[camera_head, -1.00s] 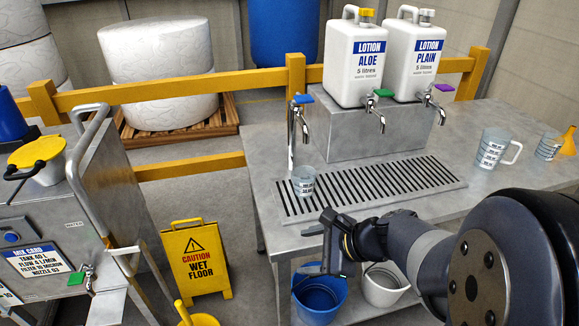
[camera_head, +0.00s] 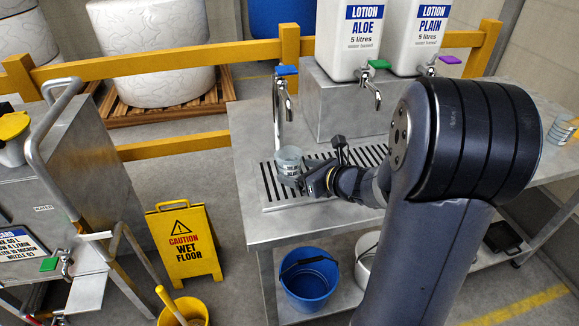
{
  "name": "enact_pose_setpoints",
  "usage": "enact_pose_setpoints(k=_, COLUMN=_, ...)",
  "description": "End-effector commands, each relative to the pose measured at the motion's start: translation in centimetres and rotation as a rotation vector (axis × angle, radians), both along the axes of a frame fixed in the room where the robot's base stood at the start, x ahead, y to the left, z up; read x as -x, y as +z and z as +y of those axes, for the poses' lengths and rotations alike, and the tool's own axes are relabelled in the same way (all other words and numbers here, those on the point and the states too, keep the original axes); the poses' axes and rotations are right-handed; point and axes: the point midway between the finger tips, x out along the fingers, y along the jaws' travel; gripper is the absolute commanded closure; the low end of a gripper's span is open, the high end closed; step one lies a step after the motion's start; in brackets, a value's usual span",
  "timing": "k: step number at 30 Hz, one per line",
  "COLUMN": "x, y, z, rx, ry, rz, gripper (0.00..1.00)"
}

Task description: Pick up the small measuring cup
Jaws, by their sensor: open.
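A small clear measuring cup (camera_head: 289,158) stands upright on the slotted drip grate (camera_head: 268,197), below the blue-handled tap (camera_head: 285,90). My gripper (camera_head: 301,182) is open and sits low at the cup's right side, with its dark fingers beside the cup's lower part. I cannot tell whether a finger touches the cup or reaches around it. Another small measuring cup (camera_head: 559,131) stands at the far right of the bench, cut by the frame edge. The larger jug is hidden behind my arm.
Lotion bottles labelled ALOE (camera_head: 362,35) and PLAIN (camera_head: 424,35) stand on a metal block (camera_head: 335,105) behind the grate, with green-handled (camera_head: 375,88) and purple-handled taps. A blue bucket (camera_head: 309,278) is under the bench. A yellow wet-floor sign (camera_head: 186,243) stands left.

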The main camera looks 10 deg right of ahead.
Motion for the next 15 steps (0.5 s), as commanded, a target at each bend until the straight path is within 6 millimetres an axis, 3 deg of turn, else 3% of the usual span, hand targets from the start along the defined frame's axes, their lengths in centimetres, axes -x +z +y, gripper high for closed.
enact_pose_setpoints(k=9, x=-3.5, y=-2.0, z=1.6, rx=0.000, ry=0.003, rz=0.001, gripper=0.22)
enact_pose_setpoints(k=15, x=-4.0, y=-2.2, z=1.8, rx=0.001, ry=0.001, rz=0.001, gripper=0.22)
